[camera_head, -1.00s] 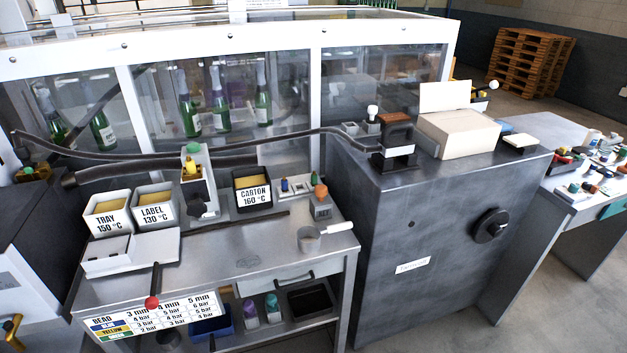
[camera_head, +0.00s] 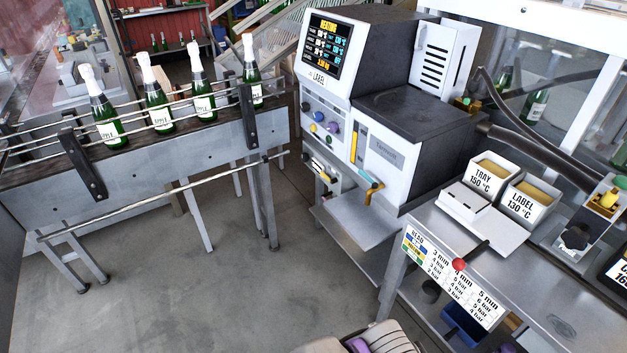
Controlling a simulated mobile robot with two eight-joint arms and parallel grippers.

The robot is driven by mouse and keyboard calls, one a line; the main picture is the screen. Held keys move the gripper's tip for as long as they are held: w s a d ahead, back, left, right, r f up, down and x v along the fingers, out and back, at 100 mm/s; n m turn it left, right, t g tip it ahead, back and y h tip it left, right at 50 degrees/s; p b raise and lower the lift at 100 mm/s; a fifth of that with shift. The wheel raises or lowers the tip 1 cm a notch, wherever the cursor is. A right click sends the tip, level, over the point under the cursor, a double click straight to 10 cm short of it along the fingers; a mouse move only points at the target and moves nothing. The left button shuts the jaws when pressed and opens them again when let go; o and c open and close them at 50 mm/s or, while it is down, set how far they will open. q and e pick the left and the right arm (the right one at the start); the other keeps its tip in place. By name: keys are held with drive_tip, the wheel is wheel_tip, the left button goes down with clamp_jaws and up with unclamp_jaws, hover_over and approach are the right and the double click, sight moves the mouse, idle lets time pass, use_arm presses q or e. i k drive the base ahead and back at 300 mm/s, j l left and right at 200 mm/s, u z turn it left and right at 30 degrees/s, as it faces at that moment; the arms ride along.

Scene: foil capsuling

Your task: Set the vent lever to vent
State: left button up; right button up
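The glue machine (camera_head: 385,90) stands in the middle of the head view, with a lit screen (camera_head: 323,45) on its upper front. Small coloured knobs (camera_head: 318,116) sit below the screen. A brass lever or tap (camera_head: 373,193) with a blue part sticks out low on its front. A small lower panel (camera_head: 320,170) carries more fittings, too small to read. A lever with a red ball knob (camera_head: 460,265) stands at the bench's front edge. I cannot tell which of these is the vent lever, and no vent marking is readable.
A conveyor (camera_head: 150,150) with several green bottles runs at the left. Open floor (camera_head: 200,290) lies before it and the machine. The bench (camera_head: 500,270) at the right holds TRAY (camera_head: 490,172) and LABEL (camera_head: 527,203) bins. A shelf (camera_head: 355,225) juts out below the tap.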

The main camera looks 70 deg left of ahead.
sight(332, 182)
drive_tip(key=u, duration=2.2)
drive_tip(key=i+j, duration=0.3)
drive_tip(key=i, duration=0.2)
drive_tip(key=i+j, duration=0.25)
drive_tip(key=i, duration=0.3)
drive_tip(key=i+j+z, duration=0.1)
drive_tip(key=i+j, duration=0.2)
drive_tip(key=i, duration=0.2)
drive_tip(key=i+j, duration=0.3)
drive_tip(key=i, duration=0.2)
